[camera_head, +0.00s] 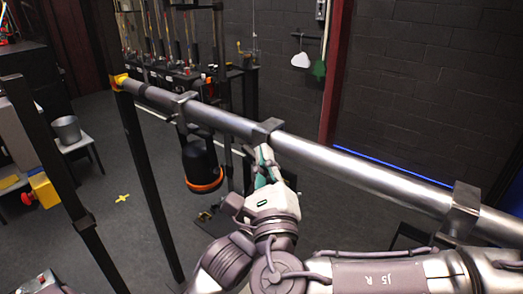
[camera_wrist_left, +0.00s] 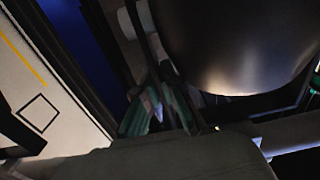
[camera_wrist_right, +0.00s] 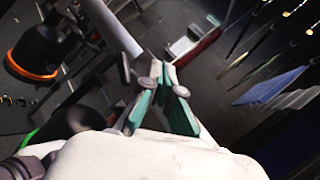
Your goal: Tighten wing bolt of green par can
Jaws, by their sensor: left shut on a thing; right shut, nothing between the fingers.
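In the head view my right gripper (camera_head: 264,152) is shut and empty just below the middle clamp (camera_head: 268,127) on the silver pipe (camera_head: 335,161). Its closed teal fingers also show in the right wrist view (camera_wrist_right: 157,75), beside the pipe end. I cannot clearly make out the wing bolt. The green par can is dark with a green rim (camera_wrist_right: 30,135) at the lower left of the right wrist view. A large dark can (camera_wrist_left: 240,45) fills the upper right of the left wrist view. My left gripper (camera_wrist_left: 155,105) is shut beside it, seemingly on its bracket; the contact is dark.
An orange-rimmed par can (camera_head: 201,166) hangs from the left clamp (camera_head: 183,105). Another clamp (camera_head: 461,210) sits on the pipe at right. Black uprights (camera_head: 145,180) stand at left. A bucket (camera_head: 66,130) rests on a white bench. The floor behind is mostly open.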

